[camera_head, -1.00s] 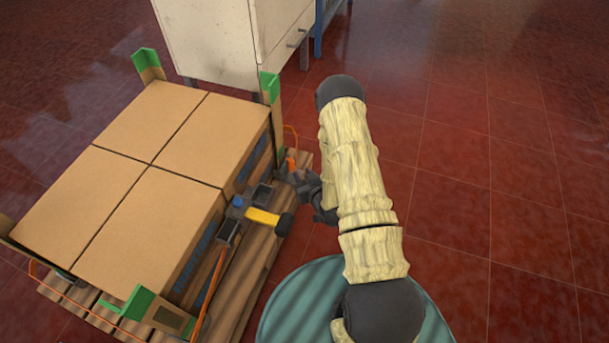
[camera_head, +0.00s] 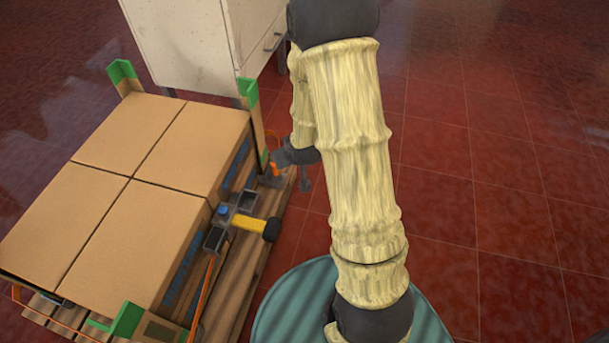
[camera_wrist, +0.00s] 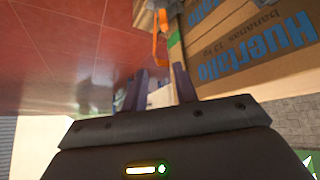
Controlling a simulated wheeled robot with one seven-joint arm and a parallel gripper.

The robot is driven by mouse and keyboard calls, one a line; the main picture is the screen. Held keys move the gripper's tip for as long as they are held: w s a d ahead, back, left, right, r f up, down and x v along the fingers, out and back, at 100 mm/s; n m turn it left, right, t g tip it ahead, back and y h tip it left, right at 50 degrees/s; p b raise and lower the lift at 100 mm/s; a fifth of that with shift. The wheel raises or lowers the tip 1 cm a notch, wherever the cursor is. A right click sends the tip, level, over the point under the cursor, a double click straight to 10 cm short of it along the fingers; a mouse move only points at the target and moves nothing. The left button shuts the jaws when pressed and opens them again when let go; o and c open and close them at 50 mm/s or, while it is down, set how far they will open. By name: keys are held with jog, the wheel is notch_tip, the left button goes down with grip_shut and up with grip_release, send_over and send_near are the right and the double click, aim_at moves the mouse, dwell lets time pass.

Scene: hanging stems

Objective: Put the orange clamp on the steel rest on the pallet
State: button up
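A small orange piece (camera_head: 274,168), which looks like the clamp, is at the far right corner post of the pallet, close beside my gripper. In the wrist view an orange looped piece (camera_wrist: 160,42) shows beyond my fingertips, beside the carton. My gripper (camera_wrist: 160,72) has its two dark fingers apart, with nothing visibly held between them. In the head view my arm partly hides it. A grey metal piece (camera_head: 214,238) with a blue knob and a yellow handle sits at the near side of the cartons; I cannot tell whether it is the steel rest.
Strapped cartons (camera_head: 110,190) fill the wooden pallet (camera_head: 240,275), with green-topped corner posts (camera_head: 250,95). A white cabinet (camera_head: 185,40) stands behind. A teal round top (camera_head: 290,310) is at the bottom. The red tiled floor on the right is clear.

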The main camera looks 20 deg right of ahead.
jog(key=s+a+r+g, duration=0.1)
jog(key=s+r+g, duration=0.1)
jog(key=s+r, duration=0.3)
jog(key=s+r+m+g, duration=0.1)
jog(key=s+r+g, duration=0.1)
jog(key=s+r, duration=0.4)
jog(key=s, duration=0.5)
jog(key=shift+a+r+g, duration=0.2)
jog(key=shift+a+g, duration=0.15)
jog(key=shift+g, duration=0.05)
jog(key=shift+r, duration=0.1)
jog(key=w+p+v, duration=0.3)
jog(key=p+v, duration=1)
jog(key=shift+r+p, duration=0.35)
jog(key=shift+r, duration=0.05)
jog(key=shift+a, duration=0.1)
